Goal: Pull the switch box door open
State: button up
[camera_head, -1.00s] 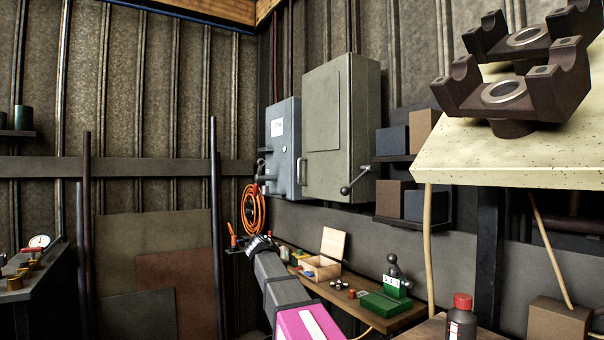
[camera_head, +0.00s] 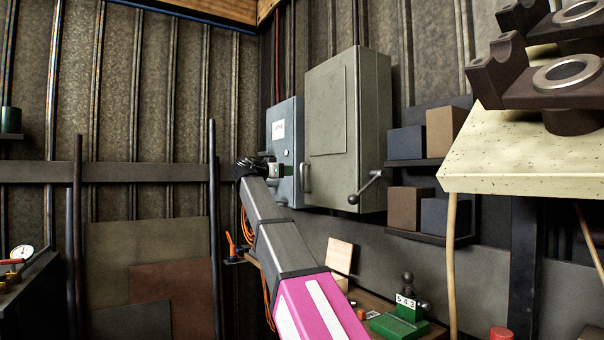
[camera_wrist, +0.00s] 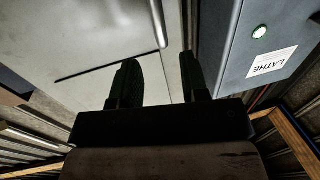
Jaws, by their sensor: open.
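Two wall boxes hang side by side: a small blue-grey box (camera_head: 285,135) with a white label, and a larger grey-green box (camera_head: 345,125). The larger box's door appears shut, with an upright bar handle (camera_head: 306,178) at its left edge. My gripper (camera_head: 287,171) is in front of the small box, just left of that handle. In the wrist view, my gripper (camera_wrist: 160,62) is open and empty. The bar handle (camera_wrist: 159,25) shows between and beyond the fingertips, not gripped. The blue-grey box (camera_wrist: 270,35), labelled LATHE, is at the right there.
A ball-ended lever (camera_head: 365,187) sticks out of the larger box's right side. Shelves with boxes (camera_head: 430,205) are to its right. A pale speckled slab (camera_head: 510,155) juts in at the right. A workbench with a green tool (camera_head: 400,325) lies below. An orange cable hangs behind my arm.

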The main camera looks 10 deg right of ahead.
send_over(301, 187)
jog(key=shift+w+d, duration=0.15)
jog(key=shift+w, duration=0.25)
grip_shut()
